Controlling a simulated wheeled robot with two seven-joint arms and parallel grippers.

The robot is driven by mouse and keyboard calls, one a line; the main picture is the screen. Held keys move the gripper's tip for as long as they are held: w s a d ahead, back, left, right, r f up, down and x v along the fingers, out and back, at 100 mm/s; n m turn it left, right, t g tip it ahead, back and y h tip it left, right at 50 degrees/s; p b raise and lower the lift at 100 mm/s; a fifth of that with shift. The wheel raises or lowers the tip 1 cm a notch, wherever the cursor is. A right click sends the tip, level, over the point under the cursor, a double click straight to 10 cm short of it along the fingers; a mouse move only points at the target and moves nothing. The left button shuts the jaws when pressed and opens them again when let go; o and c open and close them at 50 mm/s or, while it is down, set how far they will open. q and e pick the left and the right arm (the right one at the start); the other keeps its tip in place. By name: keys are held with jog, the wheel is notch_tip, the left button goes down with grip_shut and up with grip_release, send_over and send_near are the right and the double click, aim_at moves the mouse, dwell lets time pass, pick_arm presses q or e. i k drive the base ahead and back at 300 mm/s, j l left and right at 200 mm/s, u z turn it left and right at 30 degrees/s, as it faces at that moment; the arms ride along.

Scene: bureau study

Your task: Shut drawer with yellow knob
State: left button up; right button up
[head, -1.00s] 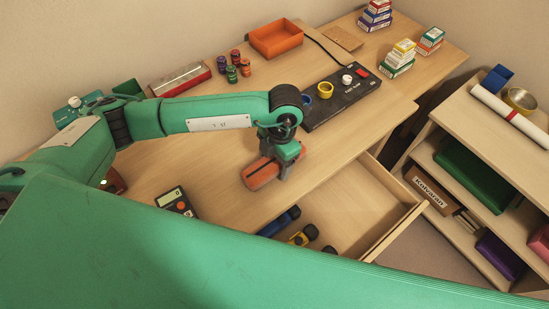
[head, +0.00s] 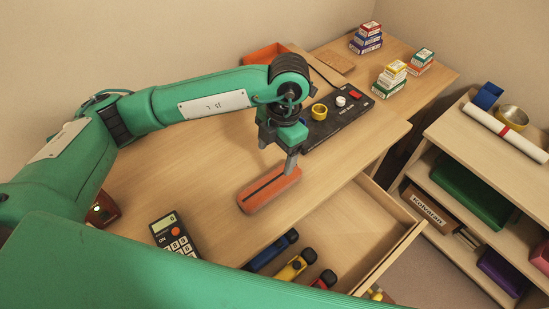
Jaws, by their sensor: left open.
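The drawer (head: 345,229) stands open below the desk's front edge. Its front panel (head: 395,257) faces the lower right, and a small yellow knob (head: 375,292) shows on its outer side, partly cut off by my green body part. My left gripper (head: 277,156) is open, above an orange block with a dark slot (head: 268,190) that lies on the desk beside the drawer. One finger ends close to the block's far end; I cannot tell if it touches. My right gripper is not in view.
Blue, yellow and red toy-like items (head: 295,266) lie in the drawer's near part. A calculator (head: 172,235) lies on the desk at the left. A black panel with buttons (head: 338,122) lies behind the gripper. A shelf unit (head: 470,150) stands at the right, with a floor gap between.

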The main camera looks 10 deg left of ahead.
aim_at(357, 233)
jog(key=k+l, duration=0.15)
jog(key=k, duration=0.35)
jog(key=k+l, duration=0.15)
jog(key=k, duration=0.35)
jog(key=k+l, duration=0.15)
jog(key=k, duration=0.3)
jog(key=k+l, duration=0.15)
jog(key=k, duration=0.35)
